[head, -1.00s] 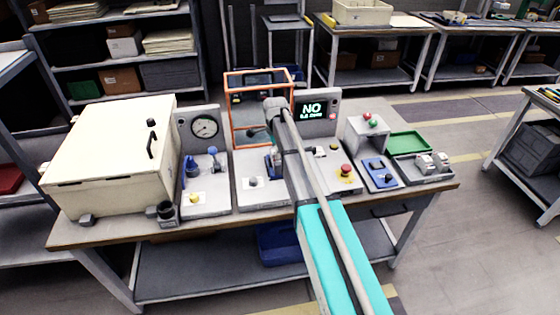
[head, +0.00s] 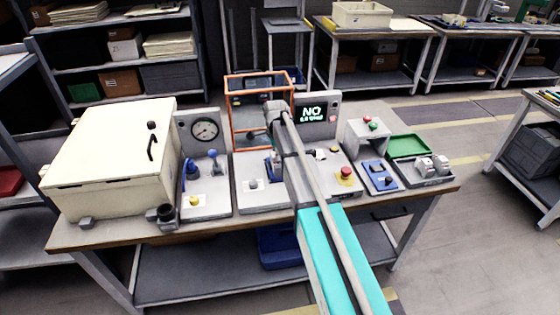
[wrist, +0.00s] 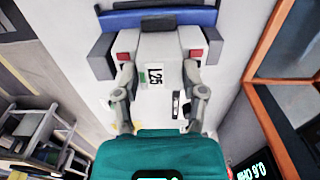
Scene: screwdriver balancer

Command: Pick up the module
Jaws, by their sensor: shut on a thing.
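The module, a white block (wrist: 160,42) with an L25 label, sits between my fingers in the wrist view. My gripper (wrist: 159,58) is shut on it, with one finger on each side near red pads. A blue bar with grey end blocks (wrist: 155,18) lies just beyond the module; I cannot tell if they touch. In the head view my arm hides the gripper and the module, over the middle of the bench, near a blue fixture (head: 272,163).
An orange frame (head: 232,115) and a display reading NO (head: 312,114) stand close behind my arm. A cream box (head: 110,150) and gauge station (head: 206,131) are left. A red-button station (head: 345,174), green tray (head: 408,146) and tray with white blocks (head: 426,166) are right.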

